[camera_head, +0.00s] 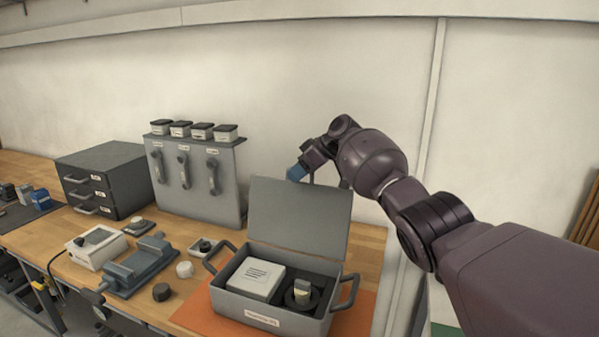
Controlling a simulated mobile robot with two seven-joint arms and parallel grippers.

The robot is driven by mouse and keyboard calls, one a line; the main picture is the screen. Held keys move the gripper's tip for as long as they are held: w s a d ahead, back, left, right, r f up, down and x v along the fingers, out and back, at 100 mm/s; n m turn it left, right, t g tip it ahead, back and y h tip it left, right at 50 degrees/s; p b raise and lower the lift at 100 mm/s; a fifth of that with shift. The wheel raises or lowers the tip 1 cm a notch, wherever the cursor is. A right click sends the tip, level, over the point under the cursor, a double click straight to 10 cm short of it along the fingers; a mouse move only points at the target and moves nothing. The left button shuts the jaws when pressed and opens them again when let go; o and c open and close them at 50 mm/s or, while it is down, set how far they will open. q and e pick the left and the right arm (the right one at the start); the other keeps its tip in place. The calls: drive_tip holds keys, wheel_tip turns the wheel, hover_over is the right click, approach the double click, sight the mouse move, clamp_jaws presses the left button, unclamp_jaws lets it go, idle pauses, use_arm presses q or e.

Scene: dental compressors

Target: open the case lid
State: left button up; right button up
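The grey case (278,318) stands on an orange mat at the front of the bench. Its lid (300,216) stands up, hinged at the back edge, so the inside is exposed. Inside are a white labelled box (256,279) and a dark round part with a light block on it (302,292). My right gripper (312,174) is at the top edge of the lid, with a blue part showing at its left. The lid hides some of its lower part, so I cannot tell whether it touches the lid or how far apart its fingers are. My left gripper is not in view.
The case's side handles (346,291) stick out at left and right. A grey rack (200,180) with hanging handles stands behind, and a drawer unit (106,178) to its left. A grey vise (139,265) and small parts lie left of the case.

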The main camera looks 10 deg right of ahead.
drive_tip(key=shift+r, duration=0.1)
drive_tip(key=v, duration=1)
drive_tip(key=shift+d+r, duration=0.25)
drive_tip(key=shift+d, duration=0.05)
drive_tip(key=shift+s, duration=0.15)
